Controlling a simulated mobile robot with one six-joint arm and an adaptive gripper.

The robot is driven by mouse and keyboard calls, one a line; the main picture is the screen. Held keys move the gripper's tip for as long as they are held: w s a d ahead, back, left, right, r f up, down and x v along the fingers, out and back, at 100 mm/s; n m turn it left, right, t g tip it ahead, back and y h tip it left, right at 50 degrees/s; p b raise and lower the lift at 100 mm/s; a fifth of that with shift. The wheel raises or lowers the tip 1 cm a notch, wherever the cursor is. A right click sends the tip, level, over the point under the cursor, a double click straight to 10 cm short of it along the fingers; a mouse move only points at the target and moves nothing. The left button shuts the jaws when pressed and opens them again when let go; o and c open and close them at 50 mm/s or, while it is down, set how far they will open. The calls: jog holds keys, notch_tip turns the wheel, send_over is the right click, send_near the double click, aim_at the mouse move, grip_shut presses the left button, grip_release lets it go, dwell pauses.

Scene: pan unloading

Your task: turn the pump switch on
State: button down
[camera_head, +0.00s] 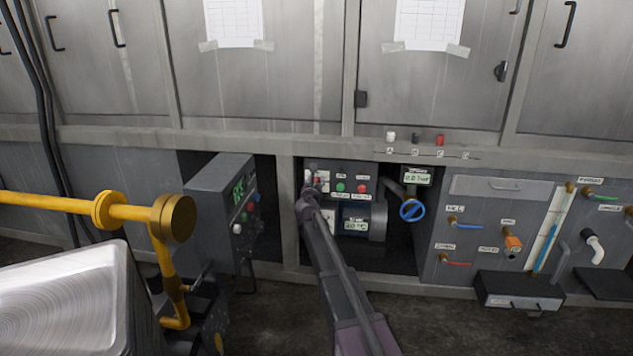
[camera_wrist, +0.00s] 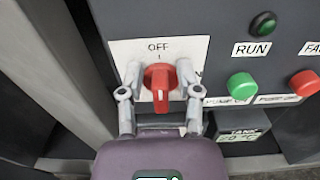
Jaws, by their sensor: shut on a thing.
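The pump switch is a red rotary knob (camera_wrist: 160,86) on a white plate (camera_wrist: 186,52) marked OFF above it. In the wrist view its handle stands upright, in line with the OFF mark. My gripper (camera_wrist: 159,78) has one grey finger on each side of the knob and is shut on it. A second label at the plate's right is mostly hidden by the right finger. In the head view my gripper (camera_head: 312,182) reaches the upper left of the pump panel (camera_head: 361,171) and covers most of the knob.
Right of the knob are a dark green RUN lamp (camera_wrist: 263,24), a green button (camera_wrist: 241,86) and a red button (camera_wrist: 304,83). A display (camera_head: 356,225) sits below. A blue valve wheel (camera_head: 411,210) is to the right. A grey control box (camera_head: 222,207) juts out at left.

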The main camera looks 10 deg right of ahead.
jog(key=shift+d, duration=0.1)
jog(key=m, duration=0.4)
jog(key=shift+s+d+f+m, duration=0.1)
jog(key=shift+d+m, duration=0.2)
jog(key=shift+s+d+f+m+b, duration=0.15)
jog(key=shift+f+m+b, duration=0.15)
jog(key=shift+m, duration=1.95)
jog(key=shift+w+d+f+m+b, duration=0.1)
jog(key=shift+d+f+m+b, duration=0.15)
jog(key=shift+m, duration=1.95)
jog(key=shift+s+d+f+m+b, duration=0.1)
jog(key=shift+f+m+b, duration=0.2)
jog(key=shift+m, duration=1.95)
jog(key=shift+a, duration=0.15)
jog(key=c, duration=0.6)
grip_release()
jog(key=shift+a, duration=0.1)
jog(key=shift+c, duration=0.2)
